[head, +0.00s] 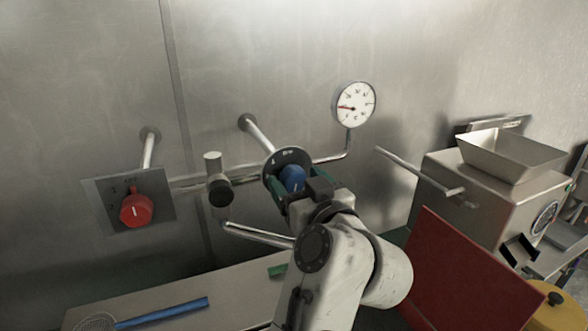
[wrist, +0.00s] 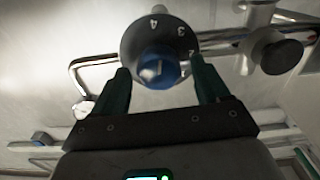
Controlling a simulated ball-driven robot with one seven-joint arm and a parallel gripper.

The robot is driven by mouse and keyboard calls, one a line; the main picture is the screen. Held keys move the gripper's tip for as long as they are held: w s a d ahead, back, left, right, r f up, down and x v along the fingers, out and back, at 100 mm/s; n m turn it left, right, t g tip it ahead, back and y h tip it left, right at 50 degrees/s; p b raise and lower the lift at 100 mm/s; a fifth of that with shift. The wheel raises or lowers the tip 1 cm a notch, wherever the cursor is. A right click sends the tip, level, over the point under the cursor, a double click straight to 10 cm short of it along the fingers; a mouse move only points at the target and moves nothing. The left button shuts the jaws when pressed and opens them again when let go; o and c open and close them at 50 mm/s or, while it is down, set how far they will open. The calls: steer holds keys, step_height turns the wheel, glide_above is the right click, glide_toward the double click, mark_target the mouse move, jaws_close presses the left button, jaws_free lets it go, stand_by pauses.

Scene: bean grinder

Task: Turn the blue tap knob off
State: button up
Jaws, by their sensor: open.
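The blue tap knob (head: 292,177) sits on a round dark dial plate (head: 287,156) on a pipe in front of the metal wall. In the wrist view, the blue knob (wrist: 158,68) is centred on the dial plate (wrist: 158,24), which carries white numbers, and the knob has a pale mark on its face. My gripper (head: 290,183) is open, with its green fingers on either side of the knob. In the wrist view, gaps show between the fingers and the knob. In the head view my gripper hides part of the knob.
A red knob (head: 136,208) on a square plate is at left. A dark-capped valve (head: 219,191) is just left of the dial. A gauge (head: 354,105) is above right. A grinder (head: 497,205) and a red panel (head: 465,275) stand at right. A blue-handled tool (head: 162,313) lies on the counter.

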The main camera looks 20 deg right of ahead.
steer(key=shift+w, duration=0.95)
steer(key=c, duration=1)
steer(key=shift+o, duration=0.2)
steer(key=shift+f, duration=0.1)
